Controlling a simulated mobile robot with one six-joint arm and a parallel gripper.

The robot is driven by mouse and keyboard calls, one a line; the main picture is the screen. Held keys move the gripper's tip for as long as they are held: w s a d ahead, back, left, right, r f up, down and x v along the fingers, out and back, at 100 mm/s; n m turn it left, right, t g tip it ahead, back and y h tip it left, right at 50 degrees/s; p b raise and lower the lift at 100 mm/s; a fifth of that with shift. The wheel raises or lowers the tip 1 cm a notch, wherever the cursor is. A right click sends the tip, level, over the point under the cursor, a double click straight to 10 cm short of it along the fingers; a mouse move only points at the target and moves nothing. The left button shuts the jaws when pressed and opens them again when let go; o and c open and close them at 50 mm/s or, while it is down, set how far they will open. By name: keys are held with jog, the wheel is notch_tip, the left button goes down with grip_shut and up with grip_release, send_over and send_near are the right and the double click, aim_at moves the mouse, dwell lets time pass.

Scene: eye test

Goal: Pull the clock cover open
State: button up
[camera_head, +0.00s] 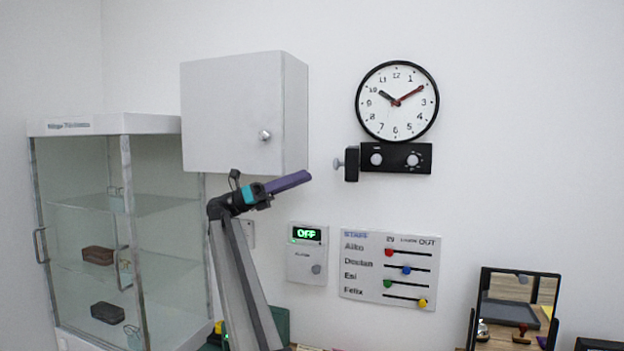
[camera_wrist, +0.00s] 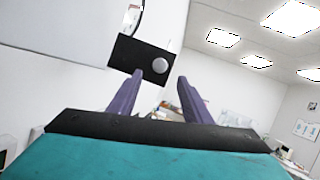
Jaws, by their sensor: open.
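The round wall clock (camera_head: 398,100) has a white face and black rim. Below it is a black panel (camera_head: 396,146) with two pale dials. At the panel's left edge, the small black cover (camera_head: 352,165) stands out from the wall, swung open, with a grey knob (camera_head: 338,164) facing left. The wrist view shows the cover's face (camera_wrist: 128,55) and its round knob (camera_wrist: 161,67). My gripper (camera_head: 308,175) has purple fingers and is left of the knob, slightly lower, with a gap between. In the wrist view my gripper (camera_wrist: 160,77) is open and empty, the knob appearing beyond its fingertips.
A white wall cabinet (camera_head: 230,115) with a round knob is above and left of my gripper. A glass display case (camera_head: 85,215) stands at the left. Below are an OFF box (camera_head: 308,262) and a slider board (camera_head: 390,270). A mirror (camera_head: 515,300) is lower right.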

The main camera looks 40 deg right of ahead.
jog(key=p+v, duration=0.1)
jog(key=v, duration=0.3)
jog(key=shift+w+a+f, duration=0.1)
jog(key=shift+w+a, duration=0.1)
